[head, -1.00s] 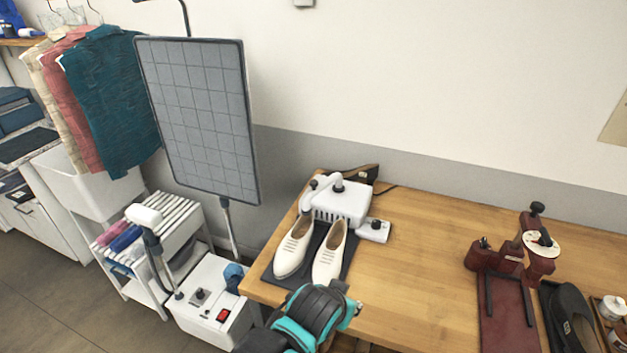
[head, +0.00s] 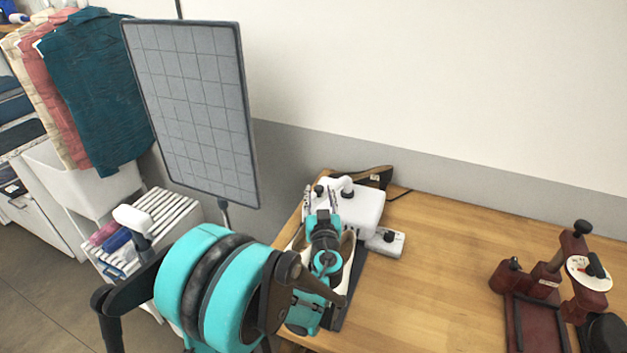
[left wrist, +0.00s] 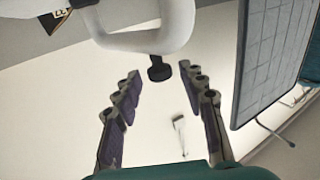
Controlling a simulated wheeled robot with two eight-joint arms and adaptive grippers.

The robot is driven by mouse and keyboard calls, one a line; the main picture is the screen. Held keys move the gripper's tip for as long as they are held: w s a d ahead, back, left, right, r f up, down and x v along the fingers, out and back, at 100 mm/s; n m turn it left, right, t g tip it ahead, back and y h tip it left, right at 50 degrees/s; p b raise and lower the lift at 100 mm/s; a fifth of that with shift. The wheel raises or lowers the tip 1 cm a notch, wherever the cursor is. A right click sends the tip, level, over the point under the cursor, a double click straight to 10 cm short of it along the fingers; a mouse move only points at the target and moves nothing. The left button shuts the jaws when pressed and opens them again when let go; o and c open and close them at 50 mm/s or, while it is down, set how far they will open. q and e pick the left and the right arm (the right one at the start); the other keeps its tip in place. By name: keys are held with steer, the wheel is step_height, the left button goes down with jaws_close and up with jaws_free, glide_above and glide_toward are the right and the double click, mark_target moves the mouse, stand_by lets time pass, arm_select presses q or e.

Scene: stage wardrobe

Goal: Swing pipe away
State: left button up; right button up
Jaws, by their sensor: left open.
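The white pipe (head: 336,183) is a bent tube on top of the white dryer box (head: 366,208), at the back left of the wooden table. In the left wrist view the curved pipe (left wrist: 150,38) fills the top, with a black knob (left wrist: 159,69) sticking out from it. My left gripper (head: 321,197) is open, with its fingers at the pipe. In the wrist view the knob lies between the spread fingertips (left wrist: 159,73); I cannot tell if they touch it. My gripper hides part of the pipe and most of the white shoes below. My right gripper is not in view.
A grey gridded panel (head: 195,110) stands left of the table, close to my left arm. A dark red clamp device (head: 560,285) stands at the right. The table's middle (head: 440,270) is clear.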

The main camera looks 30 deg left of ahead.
arm_select(q)
steer(key=b+x, duration=0.1)
steer(key=x, duration=0.5)
steer(key=shift+w, duration=0.25)
steer(key=shift+a, duration=0.1)
jaws_close()
